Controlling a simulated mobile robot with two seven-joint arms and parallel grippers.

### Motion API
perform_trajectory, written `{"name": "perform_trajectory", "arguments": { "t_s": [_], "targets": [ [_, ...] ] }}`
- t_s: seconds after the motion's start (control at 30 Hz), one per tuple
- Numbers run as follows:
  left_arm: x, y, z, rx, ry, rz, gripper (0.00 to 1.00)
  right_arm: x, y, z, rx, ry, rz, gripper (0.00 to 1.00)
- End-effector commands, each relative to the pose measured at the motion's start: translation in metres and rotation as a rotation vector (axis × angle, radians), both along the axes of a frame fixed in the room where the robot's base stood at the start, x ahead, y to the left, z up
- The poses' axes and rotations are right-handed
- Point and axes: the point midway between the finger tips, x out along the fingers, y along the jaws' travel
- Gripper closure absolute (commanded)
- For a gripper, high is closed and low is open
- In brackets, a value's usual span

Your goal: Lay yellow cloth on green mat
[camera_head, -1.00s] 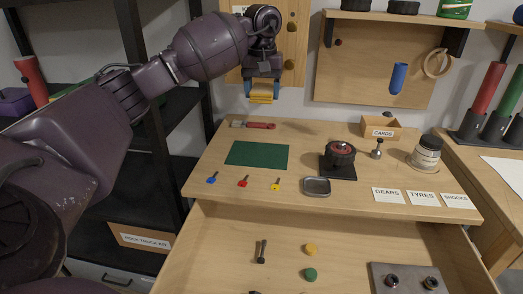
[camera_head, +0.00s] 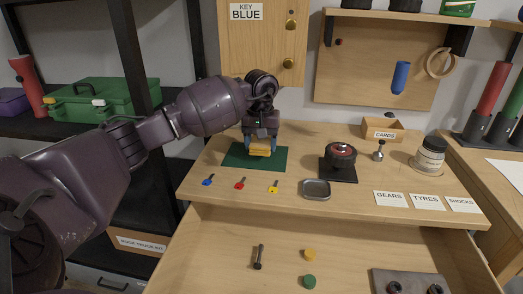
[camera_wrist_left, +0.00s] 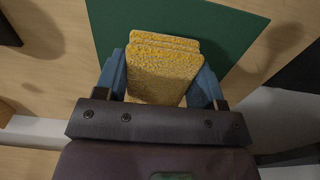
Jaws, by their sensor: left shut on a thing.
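The yellow cloth (camera_head: 260,149) is a folded, thick, speckled pad between the fingers of my left gripper (camera_head: 261,150). It also shows in the left wrist view (camera_wrist_left: 162,68), with a blue finger on either side of it. My left gripper is shut on it. The green mat (camera_head: 236,156) lies flat on the workbench top, and the cloth is over its middle to right part. In the left wrist view the mat (camera_wrist_left: 222,30) spreads behind the cloth. Whether the cloth touches the mat I cannot tell. My right gripper is not in view.
Blue (camera_head: 208,180), red (camera_head: 240,183) and yellow (camera_head: 273,187) keys lie in front of the mat. A metal tray (camera_head: 316,189) and a black stand with a round part (camera_head: 340,155) are to the right. The drawer (camera_head: 330,240) below is open.

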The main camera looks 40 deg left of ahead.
Motion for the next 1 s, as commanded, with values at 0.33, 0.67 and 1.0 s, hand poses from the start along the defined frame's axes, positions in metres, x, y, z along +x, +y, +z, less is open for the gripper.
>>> {"name": "perform_trajectory", "arguments": {
  "t_s": [0.33, 0.67, 1.0],
  "targets": [
    [0.000, 0.000, -0.023, 0.001, 0.001, 0.001, 0.60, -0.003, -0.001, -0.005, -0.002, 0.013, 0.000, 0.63],
    [0.000, 0.000, -0.027, 0.001, 0.003, 0.000, 0.25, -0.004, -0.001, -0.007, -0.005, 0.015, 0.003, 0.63],
    [0.000, 0.000, -0.026, 0.000, 0.001, 0.001, 0.11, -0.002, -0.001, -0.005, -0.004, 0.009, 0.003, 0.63]
  ]
}}
